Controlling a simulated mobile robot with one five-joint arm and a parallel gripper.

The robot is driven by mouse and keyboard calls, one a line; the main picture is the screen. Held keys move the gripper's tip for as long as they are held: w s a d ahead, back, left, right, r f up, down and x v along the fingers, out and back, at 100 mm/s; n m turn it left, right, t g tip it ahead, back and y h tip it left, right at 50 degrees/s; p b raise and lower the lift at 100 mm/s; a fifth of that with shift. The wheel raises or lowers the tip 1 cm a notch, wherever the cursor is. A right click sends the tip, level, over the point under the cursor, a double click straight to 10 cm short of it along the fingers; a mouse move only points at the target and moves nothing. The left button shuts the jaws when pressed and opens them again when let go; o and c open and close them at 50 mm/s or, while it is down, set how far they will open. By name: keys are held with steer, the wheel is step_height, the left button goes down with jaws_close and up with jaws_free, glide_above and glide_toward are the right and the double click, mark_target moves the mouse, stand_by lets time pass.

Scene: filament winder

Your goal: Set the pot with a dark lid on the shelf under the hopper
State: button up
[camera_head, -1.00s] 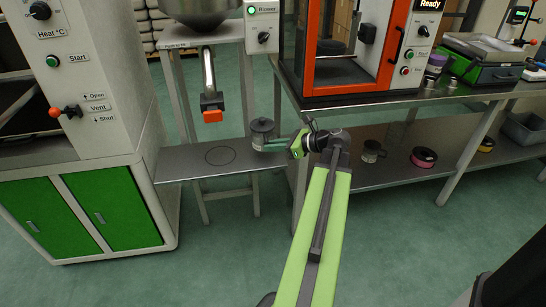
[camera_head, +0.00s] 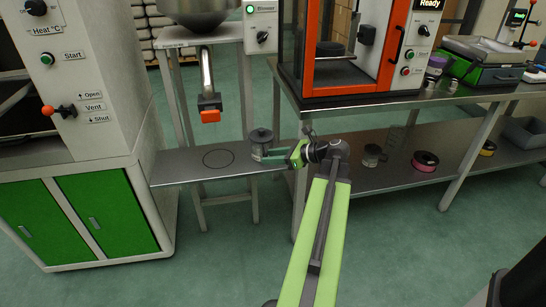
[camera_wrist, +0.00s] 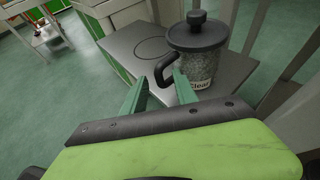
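The pot (camera_head: 261,143) has a clear body with grey granules, a dark lid with a knob and a dark side handle. In the wrist view the pot (camera_wrist: 197,62) is upright and its label reads "Clear". My gripper (camera_head: 264,154) is at its handle; in the wrist view the gripper's fingers (camera_wrist: 160,80) lie on either side of the handle, and the pot is carried by it. The grey shelf (camera_head: 180,168) has a dark ring (camera_head: 218,158) under the hopper (camera_head: 196,12). The pot is right of the ring; whether its base touches the shelf is unclear.
An orange-tipped spout (camera_head: 210,115) hangs above the ring. A white cabinet with green doors (camera_head: 105,210) stands left of the shelf. A workbench (camera_head: 400,103) stands to the right, with spools and a pot on its lower shelf. The ring area is clear.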

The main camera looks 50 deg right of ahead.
steer(key=p+v, duration=0.4)
steer(key=v, duration=0.8)
steer(key=shift+p, duration=0.4)
steer(key=shift+w+r, duration=0.1)
steer(key=shift+r, duration=0.05)
steer(key=w+a+f+n+g+y, duration=0.1)
steer(key=w+a+f+n+g, duration=0.35)
steer(key=w+a+n, duration=0.4)
steer(key=w+a+f+n+g+y, duration=0.25)
steer(key=w+a+f+n, duration=0.25)
steer(key=w+a, duration=0.65)
steer(key=a+f+n+g+h, duration=0.2)
steer(key=a+n, duration=0.7)
steer(key=a, duration=0.6)
steer(key=w+a+f+n+g+h, duration=0.1)
steer(key=a+f+n+g+h, duration=0.2)
steer(key=a+n, duration=0.7)
steer(key=a+g+h, duration=0.1)
steer(key=a, duration=0.4)
steer(key=shift+a+h, duration=0.35)
